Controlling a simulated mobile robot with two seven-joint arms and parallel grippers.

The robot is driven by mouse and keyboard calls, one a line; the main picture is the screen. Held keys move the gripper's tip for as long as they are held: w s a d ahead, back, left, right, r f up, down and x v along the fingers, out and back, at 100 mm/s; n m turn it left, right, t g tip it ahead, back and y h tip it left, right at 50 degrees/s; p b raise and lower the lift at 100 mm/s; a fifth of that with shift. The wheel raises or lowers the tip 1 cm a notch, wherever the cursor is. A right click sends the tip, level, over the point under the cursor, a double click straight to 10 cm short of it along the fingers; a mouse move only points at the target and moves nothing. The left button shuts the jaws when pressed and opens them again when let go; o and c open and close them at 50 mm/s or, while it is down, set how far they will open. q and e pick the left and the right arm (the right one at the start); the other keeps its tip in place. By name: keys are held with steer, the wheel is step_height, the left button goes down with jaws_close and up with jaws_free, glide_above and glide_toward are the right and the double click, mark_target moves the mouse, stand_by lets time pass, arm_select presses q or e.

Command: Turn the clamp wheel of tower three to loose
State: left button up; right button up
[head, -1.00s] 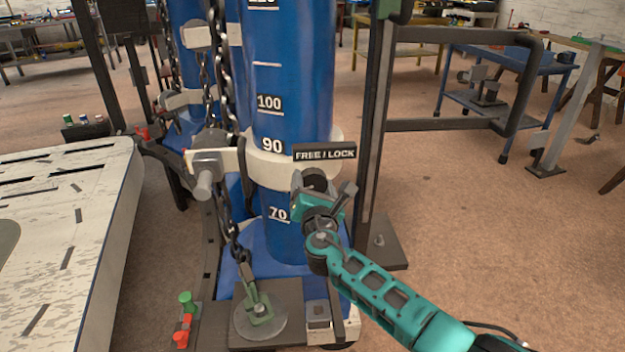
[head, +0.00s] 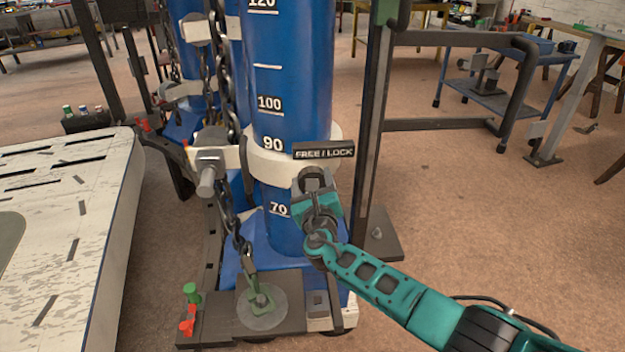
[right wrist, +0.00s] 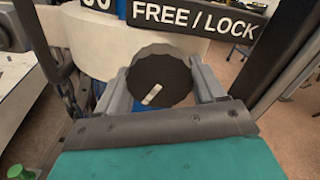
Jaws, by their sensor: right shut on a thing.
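The clamp wheel (right wrist: 160,78) is a dark round knob with a white mark running toward its lower left. It sits on the white collar (right wrist: 85,40) under the FREE / LOCK plate (right wrist: 195,17). In the head view, the collar wraps a blue tower (head: 292,80) with white height marks; no tower number is readable. My right gripper (head: 314,188) is shut on the clamp wheel, one grey finger on each side. In the head view, the wheel is mostly hidden by the gripper. My left gripper is not in view.
A chain (head: 228,90) hangs left of the tower, beside a grey handle (head: 206,175). A dark upright post (head: 374,120) stands close right of the gripper. A pale table (head: 90,220) is at the left.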

steer(key=shift+n, duration=0.3)
steer(key=o, duration=1)
steer(key=s+d+p, duration=0.1)
steer(key=s+p, duration=0.1)
steer(key=s, duration=1.1)
steer(key=shift+d+p, duration=0.2)
steer(key=shift+p, duration=0.15)
steer(key=shift+w, duration=0.1)
